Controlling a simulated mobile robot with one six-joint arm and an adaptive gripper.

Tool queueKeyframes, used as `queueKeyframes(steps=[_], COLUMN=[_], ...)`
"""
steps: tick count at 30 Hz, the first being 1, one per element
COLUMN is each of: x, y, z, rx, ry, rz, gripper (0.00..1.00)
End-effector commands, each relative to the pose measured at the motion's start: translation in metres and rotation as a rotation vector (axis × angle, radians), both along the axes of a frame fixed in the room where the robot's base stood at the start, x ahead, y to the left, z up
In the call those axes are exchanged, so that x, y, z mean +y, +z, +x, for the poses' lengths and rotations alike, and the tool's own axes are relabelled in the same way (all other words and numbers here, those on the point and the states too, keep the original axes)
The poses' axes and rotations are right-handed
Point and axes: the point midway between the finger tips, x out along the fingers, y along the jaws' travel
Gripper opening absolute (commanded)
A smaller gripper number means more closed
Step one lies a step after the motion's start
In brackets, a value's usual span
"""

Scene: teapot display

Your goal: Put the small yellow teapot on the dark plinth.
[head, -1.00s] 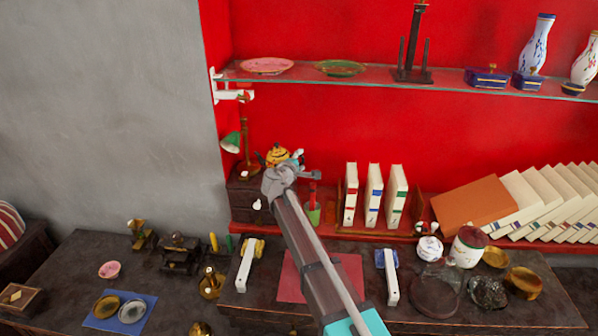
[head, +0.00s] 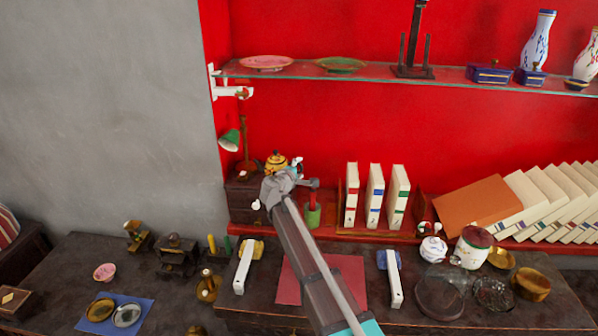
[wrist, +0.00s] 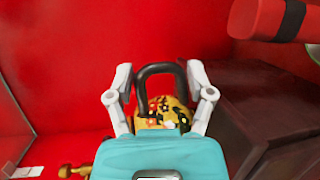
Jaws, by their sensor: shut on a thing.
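The small yellow teapot (head: 276,161) has a floral pattern and shows beside the tip of my arm in the head view. In the wrist view its yellow body (wrist: 166,110) lies beyond the fingers. My gripper (head: 297,165) is shut on the teapot's dark curved handle (wrist: 160,69), which is between the fingers in the wrist view. A dark wooden block (head: 241,195) is at the red shelf's left end, below the teapot in the picture. I cannot tell whether this block is the plinth. Whether the teapot touches anything below is hidden.
A green-shaded lamp (head: 230,140) stands left of the teapot. A green pot with a red stick (head: 312,215) is close on the right, then upright books (head: 375,192). A glass shelf (head: 380,72) runs above. The red wall is behind.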

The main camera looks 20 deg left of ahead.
Motion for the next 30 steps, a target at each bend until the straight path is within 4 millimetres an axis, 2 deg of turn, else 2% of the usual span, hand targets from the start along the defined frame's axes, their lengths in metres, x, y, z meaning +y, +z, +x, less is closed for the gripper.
queueKeyframes(steps=[3,4,8,23,30], x=[0.001,0.001,0.001,0.000,0.000], y=[0.000,0.000,0.000,0.000,0.003], z=[-0.001,-0.001,-0.001,-0.001,-0.016], rx=[0.001,0.001,0.001,0.001,0.001], ry=[0.002,0.002,0.001,0.000,0.000], rz=[-0.001,-0.002,-0.001,0.000,-0.001], gripper=[0.07,0.74,0.98,1.00,1.00])
